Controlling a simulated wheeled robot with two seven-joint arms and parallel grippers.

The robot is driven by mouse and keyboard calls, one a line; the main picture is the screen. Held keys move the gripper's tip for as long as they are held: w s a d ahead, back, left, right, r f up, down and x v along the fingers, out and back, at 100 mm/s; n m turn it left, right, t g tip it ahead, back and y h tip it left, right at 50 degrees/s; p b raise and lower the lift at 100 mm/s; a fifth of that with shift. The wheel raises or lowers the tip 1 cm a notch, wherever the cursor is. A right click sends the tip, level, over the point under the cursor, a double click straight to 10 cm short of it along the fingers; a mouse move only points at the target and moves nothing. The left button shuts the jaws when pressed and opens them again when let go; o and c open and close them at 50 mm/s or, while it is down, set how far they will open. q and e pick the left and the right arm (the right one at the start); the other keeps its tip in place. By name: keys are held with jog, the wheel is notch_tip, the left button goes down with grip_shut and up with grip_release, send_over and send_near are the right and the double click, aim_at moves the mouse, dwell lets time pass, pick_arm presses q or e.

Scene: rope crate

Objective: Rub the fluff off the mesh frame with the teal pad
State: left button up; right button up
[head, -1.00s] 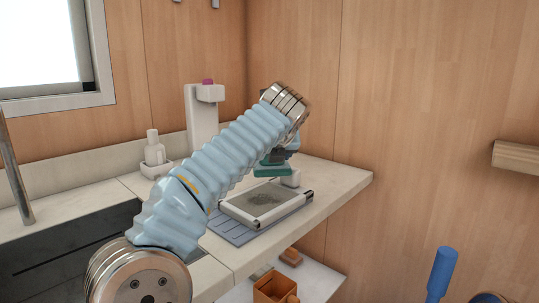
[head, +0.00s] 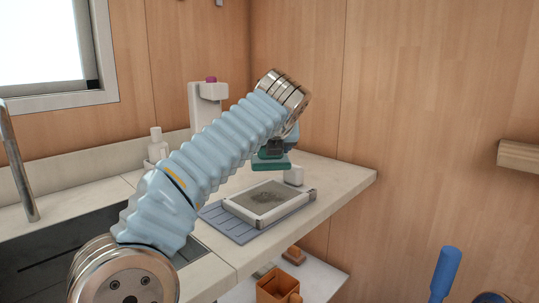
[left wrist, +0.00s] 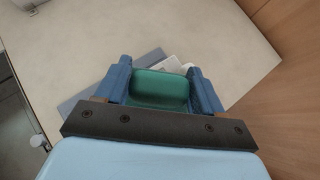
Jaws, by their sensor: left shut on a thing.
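In the left wrist view, the teal pad (left wrist: 160,88) sits between the blue fingers of the left gripper (left wrist: 162,92) and hides most of what lies below. My right gripper is not in view.
A grey-blue ribbed mat (head: 219,221) lies under the frame. A small white block (head: 294,174) stands behind it. The sink (head: 55,256) is at left, with a soap bottle (head: 157,147) and white stand (head: 208,118) at the back. An orange-brown container (head: 277,287) is on a lower shelf.

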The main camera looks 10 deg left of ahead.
aim_at(263, 157)
pick_arm(q)
jog(key=shift+s+a+f, duration=0.3)
jog(key=shift+s+f, duration=0.15)
jog(key=shift+s, duration=0.25)
jog(key=shift+s+a+f, duration=0.3)
jog(key=shift+s+f, duration=0.15)
jog(key=shift+s, duration=0.2)
jog(key=shift+f+b, duration=0.8)
jog(key=shift+f, duration=0.95)
jog(key=shift+p, duration=0.3)
jog(key=shift+f, duration=0.1)
